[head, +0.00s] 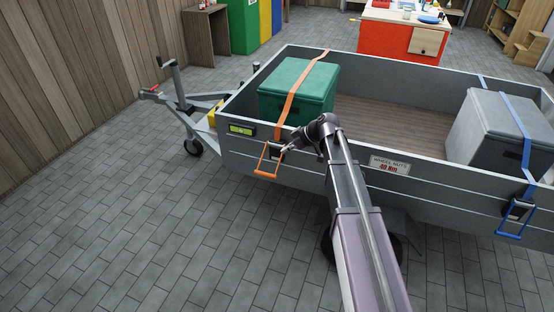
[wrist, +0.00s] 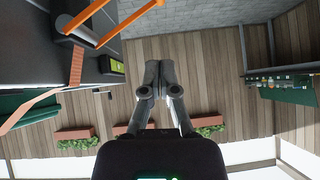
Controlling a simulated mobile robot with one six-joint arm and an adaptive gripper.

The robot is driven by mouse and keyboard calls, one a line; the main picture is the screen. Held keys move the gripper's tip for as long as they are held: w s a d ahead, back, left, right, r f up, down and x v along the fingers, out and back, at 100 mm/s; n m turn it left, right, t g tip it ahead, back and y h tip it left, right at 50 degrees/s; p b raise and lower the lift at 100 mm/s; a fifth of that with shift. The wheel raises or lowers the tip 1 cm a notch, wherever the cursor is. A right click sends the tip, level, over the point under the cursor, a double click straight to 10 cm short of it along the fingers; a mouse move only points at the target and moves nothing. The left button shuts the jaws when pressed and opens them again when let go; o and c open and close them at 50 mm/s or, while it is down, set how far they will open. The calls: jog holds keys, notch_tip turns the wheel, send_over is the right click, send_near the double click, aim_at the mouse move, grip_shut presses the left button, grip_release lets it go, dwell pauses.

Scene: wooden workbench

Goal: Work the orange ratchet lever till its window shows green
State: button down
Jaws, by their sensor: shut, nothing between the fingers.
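The orange lever (head: 267,173) hangs down and outward from its ratchet on the trailer's side wall, below an orange strap (head: 290,100) over a green box (head: 318,82). In the wrist view its orange bars (wrist: 112,22) cross the top left. A small yellow-green window (head: 241,130) in a dark frame sits on the wall left of the ratchet; it also shows in the wrist view (wrist: 114,64). Its exact reading is too small to tell. My gripper (head: 284,149) is beside the ratchet, just above the lever's bar. Its fingers (wrist: 156,88) are shut and empty, apart from the bars.
The grey trailer wall (head: 330,182) runs along my arm's far side. A blue lever (head: 512,228) and blue strap (head: 512,115) hold a grey box (head: 490,135) at right. A trailer wheel (head: 193,147) stands left. The paved floor (head: 150,240) in front is clear.

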jog(key=b+x, duration=0.7)
jog(key=x, duration=0.2)
jog(key=shift+a+f, duration=0.2)
jog(key=shift+f, duration=0.15)
jog(key=shift+a+f, duration=0.15)
jog(key=shift+f, duration=0.15)
jog(key=shift+s+f+b, duration=0.15)
jog(key=shift+f+b, duration=1.45)
jog(key=shift+b, duration=0.3)
jog(key=shift+d+f, duration=0.2)
jog(key=shift+d, duration=0.05)
